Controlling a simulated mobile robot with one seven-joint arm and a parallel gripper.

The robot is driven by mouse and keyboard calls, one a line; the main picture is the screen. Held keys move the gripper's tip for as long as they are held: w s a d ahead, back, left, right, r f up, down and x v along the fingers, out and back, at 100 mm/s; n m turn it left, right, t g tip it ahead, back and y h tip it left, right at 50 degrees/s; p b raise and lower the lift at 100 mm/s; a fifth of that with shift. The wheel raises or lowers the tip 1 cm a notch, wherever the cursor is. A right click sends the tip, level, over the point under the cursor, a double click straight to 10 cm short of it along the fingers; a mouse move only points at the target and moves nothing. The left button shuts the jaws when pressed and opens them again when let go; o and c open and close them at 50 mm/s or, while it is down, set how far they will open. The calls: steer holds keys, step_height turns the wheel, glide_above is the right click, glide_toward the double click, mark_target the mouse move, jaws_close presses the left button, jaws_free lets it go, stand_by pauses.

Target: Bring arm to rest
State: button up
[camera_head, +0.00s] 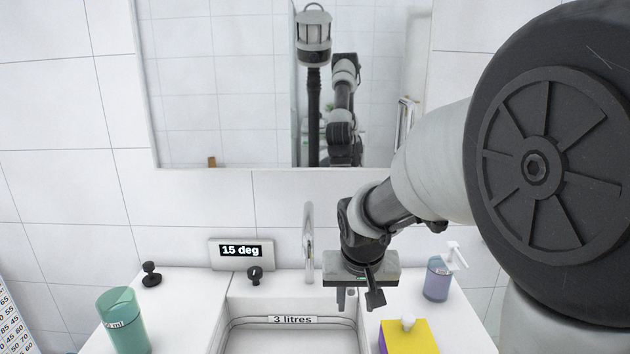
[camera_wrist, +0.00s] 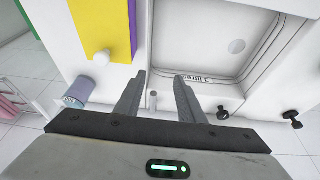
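My gripper (camera_head: 361,298) hangs from my arm over the back right part of the sink, fingers pointing down. In the wrist view its two fingers (camera_wrist: 159,82) stand apart with nothing between them, so it is open and empty. The faucet (camera_head: 309,235) rises just left of the gripper in the head view. The sink basin (camera_head: 290,340), labelled "3 litres", lies below and in front, and it also fills the top middle of the wrist view (camera_wrist: 205,40).
A soap dispenser (camera_head: 438,278) and a yellow and purple box (camera_head: 412,340) stand right of the gripper. A display reading "15 deg" (camera_head: 241,254), black knobs (camera_head: 151,274) and a green cup (camera_head: 123,322) are to the left. A mirror (camera_head: 225,85) hangs behind.

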steer(key=s+d+r, duration=0.2)
steer(key=s+r, duration=0.2)
steer(key=s, duration=0.3)
steer(key=s+d+r+t+p, duration=0.1)
steer(key=s+d+r, duration=0.1)
steer(key=s+r, duration=0.35)
steer(key=s+d+r, duration=0.2)
steer(key=s, duration=0.7)
step_height(320, 180, up, 11)
steer(key=p, duration=1.1)
steer(key=shift+w+a, duration=0.2)
steer(key=shift+w, duration=0.15)
